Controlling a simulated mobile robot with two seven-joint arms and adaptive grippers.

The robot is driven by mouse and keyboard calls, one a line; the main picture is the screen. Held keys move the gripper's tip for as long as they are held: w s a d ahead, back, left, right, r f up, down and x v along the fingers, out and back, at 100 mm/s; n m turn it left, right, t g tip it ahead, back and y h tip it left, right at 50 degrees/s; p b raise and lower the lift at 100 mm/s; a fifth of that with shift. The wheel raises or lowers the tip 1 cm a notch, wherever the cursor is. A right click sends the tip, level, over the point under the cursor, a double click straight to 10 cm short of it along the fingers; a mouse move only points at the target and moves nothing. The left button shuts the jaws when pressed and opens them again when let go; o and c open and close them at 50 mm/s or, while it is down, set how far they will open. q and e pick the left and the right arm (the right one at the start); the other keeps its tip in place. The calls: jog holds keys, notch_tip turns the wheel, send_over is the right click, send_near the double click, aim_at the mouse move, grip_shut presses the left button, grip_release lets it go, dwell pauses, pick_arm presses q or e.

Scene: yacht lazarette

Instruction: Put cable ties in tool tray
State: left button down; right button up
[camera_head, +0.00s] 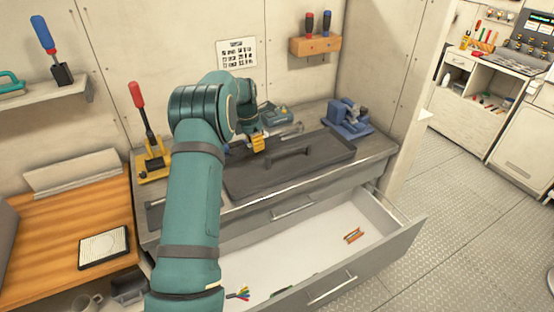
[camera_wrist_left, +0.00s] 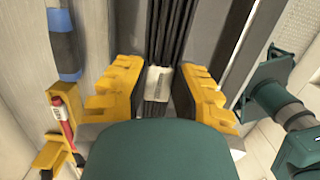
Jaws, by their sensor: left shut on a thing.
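My left gripper (camera_head: 258,143) hangs over the back part of the dark tool tray (camera_head: 335,154) on the workbench. The tray is long and shallow, with a raised handle along its middle. In the left wrist view, the yellow fingers (camera_wrist_left: 158,92) are on either side of a bundle of long black cable ties (camera_wrist_left: 172,30) with a pale band around it. The gripper is shut on this bundle. In the head view, the bundle is mostly hidden by the arm and fingers, and I cannot tell its exact height over the tray. My right gripper is out of view.
A red-handled lever tool (camera_head: 146,125) on a yellow base stands left. Below, a drawer (camera_head: 330,282) is pulled open, with several small coloured items inside.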

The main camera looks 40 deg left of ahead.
aim_at(257, 168)
pick_arm(q)
jog(key=f, duration=0.4)
jog(key=shift+s, duration=0.25)
notch_tip(257, 168, down, 4)
jog(key=shift+s+d+f+b, duration=0.1)
jog(key=shift+s+f+b, duration=0.1)
jog(key=shift+b, duration=0.2)
jog(key=shift+w+f, duration=0.25)
jog(key=shift+f, duration=0.2)
jog(key=shift+r, duration=0.1)
jog(key=c, duration=1.6)
grip_release()
jog(key=o, duration=0.7)
